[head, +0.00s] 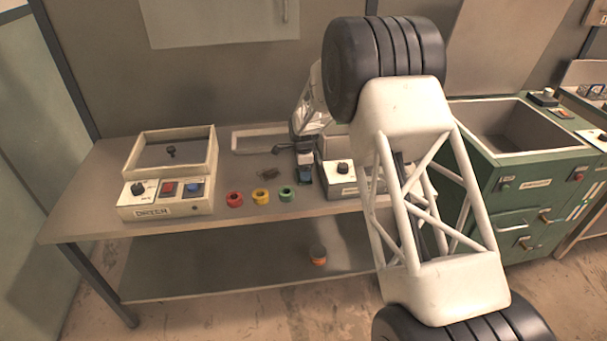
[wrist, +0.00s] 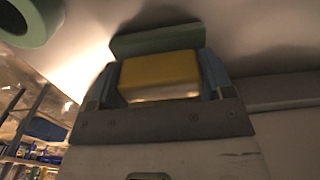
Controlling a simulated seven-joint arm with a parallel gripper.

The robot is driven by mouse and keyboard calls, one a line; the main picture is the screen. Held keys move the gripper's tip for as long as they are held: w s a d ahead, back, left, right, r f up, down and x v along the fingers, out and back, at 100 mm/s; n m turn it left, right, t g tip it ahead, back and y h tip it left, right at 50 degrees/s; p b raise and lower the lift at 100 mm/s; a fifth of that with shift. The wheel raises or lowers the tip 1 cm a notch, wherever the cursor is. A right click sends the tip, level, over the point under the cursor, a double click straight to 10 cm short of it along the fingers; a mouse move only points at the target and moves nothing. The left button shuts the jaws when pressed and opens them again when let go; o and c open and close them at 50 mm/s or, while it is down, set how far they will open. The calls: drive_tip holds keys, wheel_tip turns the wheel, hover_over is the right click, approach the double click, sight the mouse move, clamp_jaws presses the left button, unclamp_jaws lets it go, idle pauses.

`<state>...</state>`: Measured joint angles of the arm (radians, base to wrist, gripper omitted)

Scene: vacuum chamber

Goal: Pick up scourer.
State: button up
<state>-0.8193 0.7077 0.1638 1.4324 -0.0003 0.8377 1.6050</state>
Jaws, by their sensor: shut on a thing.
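The scourer (wrist: 160,72) is a yellow block with a green layer along its far side, seen in the wrist view. My gripper (wrist: 163,78) is shut on it, with a blue-grey finger on either side. In the head view my gripper (head: 304,175) is low over the workbench, just left of a white control box. The scourer cannot be made out clearly there. Whether it touches the bench is hard to tell.
A control box with a tray (head: 165,208) stands at the bench's left. Red (head: 235,206), yellow (head: 260,202) and green (head: 287,200) rings line the front. The white box (head: 340,184) is close right of my gripper. A small dark item (head: 268,175) lies left.

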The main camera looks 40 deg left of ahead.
drive_tip(key=shift+r, duration=0.1)
drive_tip(key=shift+r, duration=0.75)
wheel_tip(320, 180, up, 2)
drive_tip(key=shift+r, duration=0.15)
drive_tip(key=s+d, duration=0.7)
drive_tip(key=s+d+r, duration=0.1)
drive_tip(key=s+d, duration=0.3)
drive_tip(key=shift+d, duration=0.25)
